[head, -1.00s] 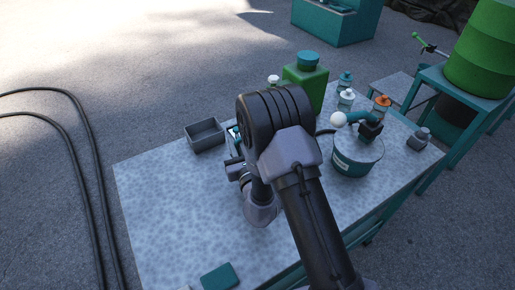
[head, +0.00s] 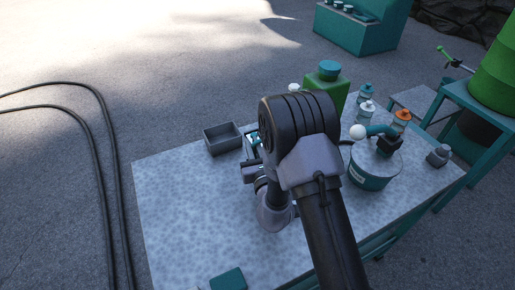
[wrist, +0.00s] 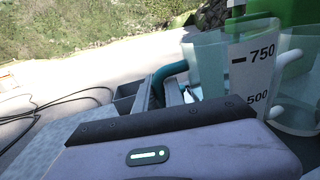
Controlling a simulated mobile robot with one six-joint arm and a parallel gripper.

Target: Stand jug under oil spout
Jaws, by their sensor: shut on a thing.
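A clear jug (wrist: 208,68) with a printed scale reading 750 and 500 stands out at the right of the wrist view. Its teal curved handle (wrist: 168,76) points left, towards my gripper (wrist: 160,97). My gripper is shut on the jug handle; the exact contact is partly hidden by the gripper body. In the head view my arm hides most of the jug, and only a small teal and white part shows beside the gripper. The spout (head: 452,60), a tap with a green handle, juts left from a green drum (head: 497,72) at the far right.
A speckled table (head: 185,205) lies under my arm; its left part is mostly clear. A grey tray (head: 222,139), a green canister (head: 332,84), several bottles and a teal pot (head: 372,172) stand along its back and right. A low stand (head: 412,103) sits below the spout.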

